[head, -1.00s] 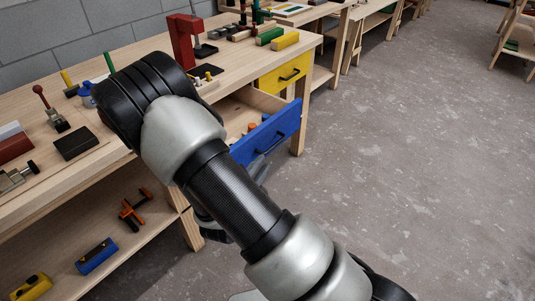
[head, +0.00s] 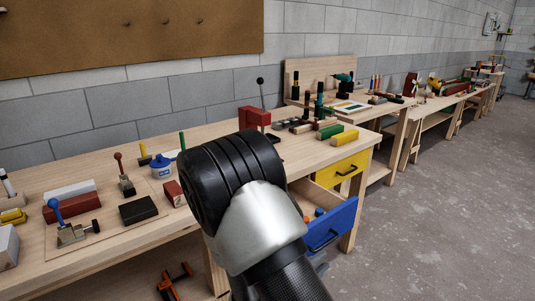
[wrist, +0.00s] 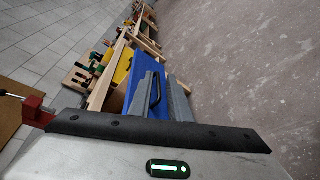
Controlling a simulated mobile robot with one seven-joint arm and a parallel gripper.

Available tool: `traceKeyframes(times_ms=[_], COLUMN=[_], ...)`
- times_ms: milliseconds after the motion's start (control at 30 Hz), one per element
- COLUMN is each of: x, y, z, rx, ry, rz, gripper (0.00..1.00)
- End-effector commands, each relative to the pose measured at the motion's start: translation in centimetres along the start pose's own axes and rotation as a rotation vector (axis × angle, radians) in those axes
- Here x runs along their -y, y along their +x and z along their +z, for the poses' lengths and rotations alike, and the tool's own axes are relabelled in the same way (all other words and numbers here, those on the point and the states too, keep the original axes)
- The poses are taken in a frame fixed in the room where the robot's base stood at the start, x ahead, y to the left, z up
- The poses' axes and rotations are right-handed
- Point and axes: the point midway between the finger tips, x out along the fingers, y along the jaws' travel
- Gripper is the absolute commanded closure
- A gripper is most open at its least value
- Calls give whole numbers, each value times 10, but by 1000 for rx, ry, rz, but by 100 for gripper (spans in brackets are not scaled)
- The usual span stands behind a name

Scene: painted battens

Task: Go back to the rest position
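My gripper (wrist: 161,76) shows in the wrist view as two grey fingers standing apart, with nothing between them that I can see held. Beyond them is the blue drawer (wrist: 146,66) with its dark handle (wrist: 155,90), seen in line with the gap between the fingers. I see no clear contact with the handle. In the head view my arm covers most of the gripper. The blue drawer (head: 333,224) stands pulled out of the workbench (head: 228,128), with small items inside.
The yellow drawer (head: 346,170) above is shut. The bench top holds a red press (head: 253,118), a blue pot (head: 161,167), a black block (head: 138,209) and toggle clamps. More benches line the wall. Grey floor (head: 445,190) at the right is clear.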

Motion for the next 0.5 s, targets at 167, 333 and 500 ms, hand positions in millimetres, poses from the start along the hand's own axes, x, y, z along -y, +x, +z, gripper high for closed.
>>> traceKeyframes(times_ms=[167,333,500], x=[-21,-13,-8], y=[-4,-38,-88], z=[104,175,208], rx=[246,375,366], ry=[220,458,732], rz=[-248,-541,-815], gripper=[83,83,83])
